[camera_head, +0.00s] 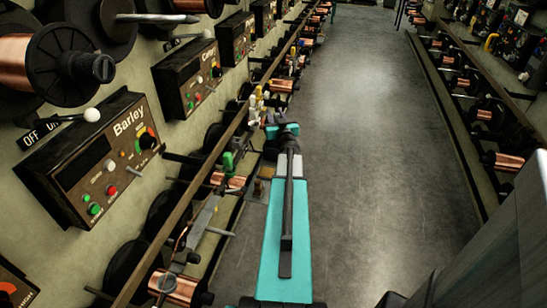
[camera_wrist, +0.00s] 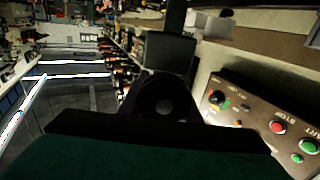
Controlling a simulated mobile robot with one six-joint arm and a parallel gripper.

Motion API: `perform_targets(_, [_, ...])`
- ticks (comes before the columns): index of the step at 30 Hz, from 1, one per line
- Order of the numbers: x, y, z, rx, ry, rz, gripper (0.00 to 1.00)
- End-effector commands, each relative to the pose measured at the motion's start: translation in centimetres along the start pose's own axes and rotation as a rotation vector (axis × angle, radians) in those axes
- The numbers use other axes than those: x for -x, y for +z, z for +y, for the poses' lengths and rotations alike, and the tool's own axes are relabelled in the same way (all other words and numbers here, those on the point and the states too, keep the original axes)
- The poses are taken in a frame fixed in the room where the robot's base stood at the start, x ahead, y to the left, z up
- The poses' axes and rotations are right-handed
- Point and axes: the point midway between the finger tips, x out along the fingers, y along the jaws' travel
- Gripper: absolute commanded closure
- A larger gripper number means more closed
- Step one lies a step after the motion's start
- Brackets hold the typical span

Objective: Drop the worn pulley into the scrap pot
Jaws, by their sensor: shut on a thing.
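My gripper (camera_head: 279,122) is at the far end of my outstretched teal arm, close beside the machine row on the left of the aisle. It is small and dark there, and what it holds is hard to make out. In the wrist view a dark round piece with a grey centre (camera_wrist: 160,98), seemingly the worn pulley, sits at my gripper (camera_wrist: 165,75), which is shut on it. The dark gripper parts hide some of it. I cannot pick out the scrap pot for certain in either view.
A long rail (camera_head: 190,200) runs along the left machines, with copper spools (camera_head: 228,181) below it. A control box labelled Barley (camera_head: 100,165) hangs on the left wall. A control panel (camera_wrist: 265,120) is close at right in the wrist view. The aisle floor (camera_head: 375,150) is clear.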

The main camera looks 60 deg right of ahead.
Motion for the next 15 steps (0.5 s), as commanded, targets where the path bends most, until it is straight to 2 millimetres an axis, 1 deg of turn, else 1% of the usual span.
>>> perform_targets(1, [0.01,0.49,0.01,0.000,0.000,0.001,1.00])
perform_targets(4, [0.01,0.79,0.02,0.000,0.000,0.001,1.00])
perform_targets(15, [0.02,0.92,0.08,0.000,0.001,0.001,1.00])
